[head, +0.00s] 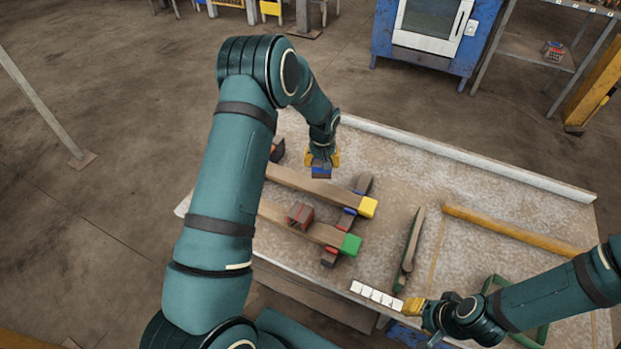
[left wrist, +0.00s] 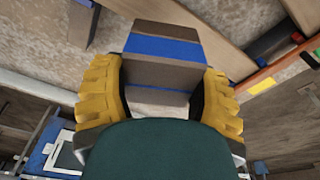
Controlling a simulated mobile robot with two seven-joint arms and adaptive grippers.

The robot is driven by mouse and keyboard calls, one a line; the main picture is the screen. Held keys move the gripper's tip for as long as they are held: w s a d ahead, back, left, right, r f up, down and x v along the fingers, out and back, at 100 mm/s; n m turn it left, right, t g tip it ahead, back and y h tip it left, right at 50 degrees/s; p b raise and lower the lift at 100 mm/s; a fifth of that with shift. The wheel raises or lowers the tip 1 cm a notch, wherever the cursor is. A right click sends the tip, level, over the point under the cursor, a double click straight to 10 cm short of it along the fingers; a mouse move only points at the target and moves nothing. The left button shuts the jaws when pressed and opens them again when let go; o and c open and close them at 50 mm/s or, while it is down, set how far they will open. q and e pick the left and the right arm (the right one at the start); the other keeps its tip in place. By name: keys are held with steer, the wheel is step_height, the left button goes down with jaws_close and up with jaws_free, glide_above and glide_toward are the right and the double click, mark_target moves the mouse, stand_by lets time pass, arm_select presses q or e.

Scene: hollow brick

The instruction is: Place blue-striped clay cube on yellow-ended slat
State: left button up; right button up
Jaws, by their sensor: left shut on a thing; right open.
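My left gripper (head: 322,160) is shut on the blue-striped clay cube (head: 321,170), with its yellow fingers on either side. The cube also shows in the left wrist view (left wrist: 160,55), brown-grey with a blue band. In the head view the yellow-ended slat (head: 318,185) runs from behind my left arm to its yellow tip (head: 368,207). The held cube appears just beyond this slat; its height above the table is hard to tell. Part of the slat is hidden by my arm. My right gripper (head: 420,310) is open at the table's front edge.
A green-ended slat (head: 320,233) lies nearer, bearing a red-striped cube (head: 300,216). Small blocks with blue and red bands sit under the slat ends. A trowel-like tool (head: 410,245) and a yellow bar (head: 510,229) lie to the right. A low rim (head: 480,162) edges the table's back.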

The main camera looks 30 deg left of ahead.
arm_select(q)
step_height(320, 180, down, 8)
steer(key=shift+r+b, duration=0.1)
steer(key=shift+b, duration=0.5)
steer(key=shift+r, duration=0.1)
steer(key=shift+f, duration=0.2)
steer(key=o, duration=1.2)
